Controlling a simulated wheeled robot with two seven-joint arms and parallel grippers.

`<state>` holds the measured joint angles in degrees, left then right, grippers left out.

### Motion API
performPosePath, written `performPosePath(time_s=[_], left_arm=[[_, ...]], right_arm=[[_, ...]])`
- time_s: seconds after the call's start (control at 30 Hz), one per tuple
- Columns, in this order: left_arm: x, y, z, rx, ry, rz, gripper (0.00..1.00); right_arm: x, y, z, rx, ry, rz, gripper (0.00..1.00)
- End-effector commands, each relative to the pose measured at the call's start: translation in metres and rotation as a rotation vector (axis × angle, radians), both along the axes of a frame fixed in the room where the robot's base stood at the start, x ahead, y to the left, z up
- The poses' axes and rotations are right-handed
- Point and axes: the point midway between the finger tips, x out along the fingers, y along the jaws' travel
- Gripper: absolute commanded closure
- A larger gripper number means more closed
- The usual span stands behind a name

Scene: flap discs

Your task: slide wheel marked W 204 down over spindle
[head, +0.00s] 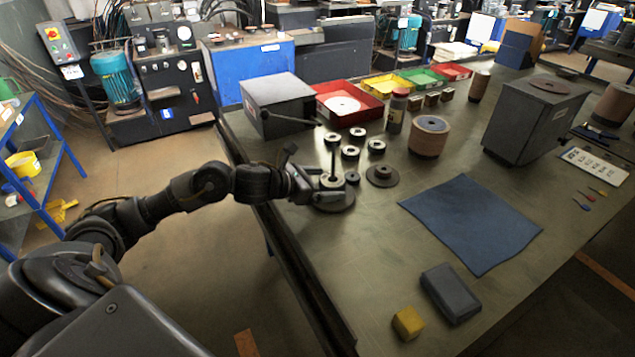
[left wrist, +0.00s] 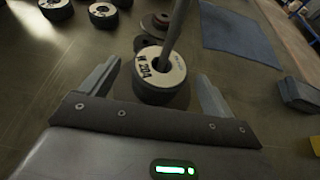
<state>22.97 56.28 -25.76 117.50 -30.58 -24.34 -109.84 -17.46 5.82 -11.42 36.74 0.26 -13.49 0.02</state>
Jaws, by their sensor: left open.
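The wheel marked W 204 (left wrist: 160,68) has a pale top face with dark lettering and a grey side. The thin upright spindle (left wrist: 176,25) passes through its hole. In the head view the wheel (head: 332,182) sits low around the spindle (head: 334,160), above a dark round base (head: 338,203). Whether it rests fully on the base is hard to tell. My left gripper (left wrist: 158,75) is open, with one finger on each side of the wheel and visible gaps; it also shows in the head view (head: 325,184). My right gripper is out of view.
Several similar wheels (head: 350,152) lie just behind the spindle. A dark flanged disc (head: 381,175) lies to its right. A blue cloth (head: 470,222), a grey block (head: 450,292) and a yellow block (head: 408,323) are nearer the front right. A grey box (head: 278,103) stands behind.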

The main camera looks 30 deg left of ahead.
Motion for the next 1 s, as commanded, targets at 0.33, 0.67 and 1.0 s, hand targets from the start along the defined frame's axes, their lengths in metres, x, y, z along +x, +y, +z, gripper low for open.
performPosePath(time_s=[0.33, 0.67, 1.0], left_arm=[[-0.047, 0.025, 0.018, 0.008, 0.0, -0.003, 0.12], [-0.08, 0.046, 0.034, 0.003, 0.0, 0.003, 0.12], [-0.086, 0.047, 0.041, 0.0, -0.002, -0.001, 0.12]], right_arm=[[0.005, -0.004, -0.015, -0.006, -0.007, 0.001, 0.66], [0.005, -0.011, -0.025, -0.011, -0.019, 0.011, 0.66], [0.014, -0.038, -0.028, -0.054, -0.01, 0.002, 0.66]])
